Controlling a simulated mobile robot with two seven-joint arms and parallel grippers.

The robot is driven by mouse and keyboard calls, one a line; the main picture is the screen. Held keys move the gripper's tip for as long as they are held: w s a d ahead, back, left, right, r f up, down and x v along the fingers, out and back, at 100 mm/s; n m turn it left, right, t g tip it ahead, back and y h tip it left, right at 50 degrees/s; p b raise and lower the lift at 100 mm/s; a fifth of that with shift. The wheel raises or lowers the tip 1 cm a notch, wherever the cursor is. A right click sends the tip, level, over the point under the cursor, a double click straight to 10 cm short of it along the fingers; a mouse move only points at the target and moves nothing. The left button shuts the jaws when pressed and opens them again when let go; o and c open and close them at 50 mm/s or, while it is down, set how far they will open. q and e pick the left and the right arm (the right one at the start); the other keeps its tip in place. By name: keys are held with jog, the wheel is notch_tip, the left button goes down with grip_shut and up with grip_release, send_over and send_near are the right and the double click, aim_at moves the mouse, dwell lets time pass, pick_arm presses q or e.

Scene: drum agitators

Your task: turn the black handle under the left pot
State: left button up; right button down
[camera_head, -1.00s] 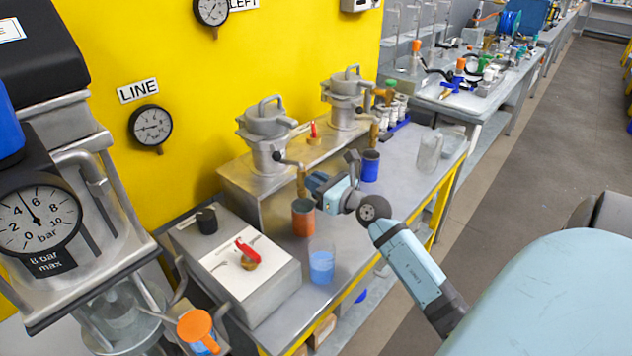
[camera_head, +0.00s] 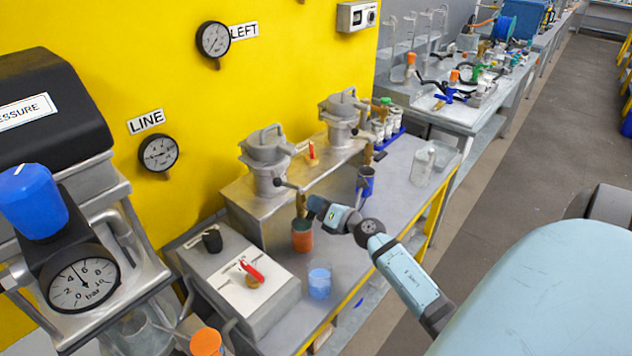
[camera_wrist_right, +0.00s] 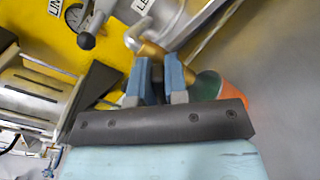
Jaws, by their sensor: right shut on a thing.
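The left pot (camera_head: 268,160) is a grey lidded vessel on a metal step against the yellow wall. Under it, a lever with a black ball handle (camera_head: 279,182) joins a brass tap (camera_head: 301,205). The black handle also shows in the right wrist view (camera_wrist_right: 86,40), left of my fingers and apart from them. My right gripper (camera_head: 312,206) is at the tap. My left gripper is out of view.
An orange cup (camera_head: 302,238) with a green inside stands below the tap. A beaker of blue liquid (camera_head: 320,281) and a grey box with a red lever (camera_head: 250,270) are nearer. The right pot (camera_head: 343,115) and a blue cup (camera_head: 366,183) are beyond.

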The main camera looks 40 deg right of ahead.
jog(key=m+p, duration=0.1)
jog(key=m, duration=0.1)
jog(key=m+p, duration=0.2)
jog(key=m, duration=0.1)
jog(key=shift+d+f+m+p, duration=0.3)
jog(key=shift+p, duration=0.05)
jog(key=m, duration=0.1)
jog(key=m+p, duration=0.1)
jog(key=m, duration=0.1)
jog(key=shift+f, duration=0.25)
jog(key=shift+f+m+p, duration=0.2)
jog(key=shift+m+p, duration=0.3)
jog(key=shift+m, duration=0.2)
jog(key=c, duration=1.1)
grip_release()
jog(key=shift+c, duration=0.2)
